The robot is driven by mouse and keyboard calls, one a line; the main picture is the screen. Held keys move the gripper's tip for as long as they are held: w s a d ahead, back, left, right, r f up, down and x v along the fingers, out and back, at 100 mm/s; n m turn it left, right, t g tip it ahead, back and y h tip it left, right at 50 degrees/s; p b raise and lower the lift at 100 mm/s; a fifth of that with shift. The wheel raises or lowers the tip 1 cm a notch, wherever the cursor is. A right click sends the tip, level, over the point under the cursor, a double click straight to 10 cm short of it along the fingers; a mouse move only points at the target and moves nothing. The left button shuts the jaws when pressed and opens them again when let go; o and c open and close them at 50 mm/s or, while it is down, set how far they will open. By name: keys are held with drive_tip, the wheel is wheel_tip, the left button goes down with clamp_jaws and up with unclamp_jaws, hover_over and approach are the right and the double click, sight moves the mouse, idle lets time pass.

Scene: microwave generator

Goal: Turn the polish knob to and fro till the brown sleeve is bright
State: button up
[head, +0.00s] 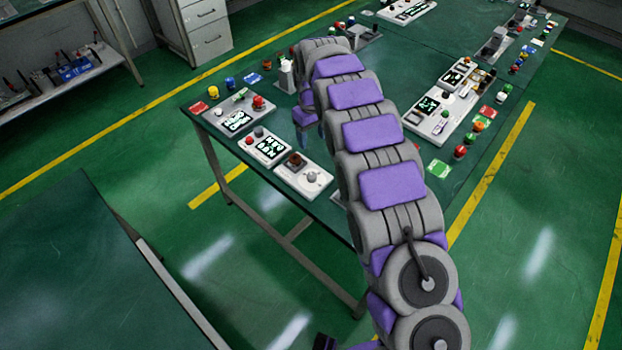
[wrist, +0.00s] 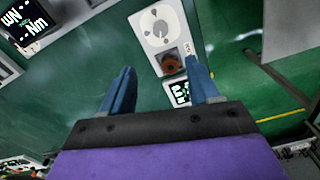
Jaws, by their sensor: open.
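A white panel (head: 294,184) near the table's front edge carries a light grey round knob (head: 312,177) and a dark square socket with a brown sleeve (head: 297,160). In the wrist view the knob (wrist: 160,29) is at the top, with its panel (wrist: 148,46). The brown sleeve (wrist: 170,64) shows below the knob, close to the right finger. My gripper (wrist: 161,65) is open with nothing between its blue fingers. In the head view, my arm hides most of the gripper. I cannot tell how far the fingertips are from the panel.
Another panel with a lit display (head: 265,147) adjoins at left, and a grey one (head: 236,119) with a red button lies beyond. A long white panel (head: 447,103) and several coloured buttons lie right of my arm. Bare green tabletop lies between.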

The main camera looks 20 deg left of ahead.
sight(312, 175)
wheel_tip(312, 175, down, 17)
drive_tip(key=b, duration=0.3)
drive_tip(key=shift+f, duration=0.2)
drive_tip(key=c, duration=1)
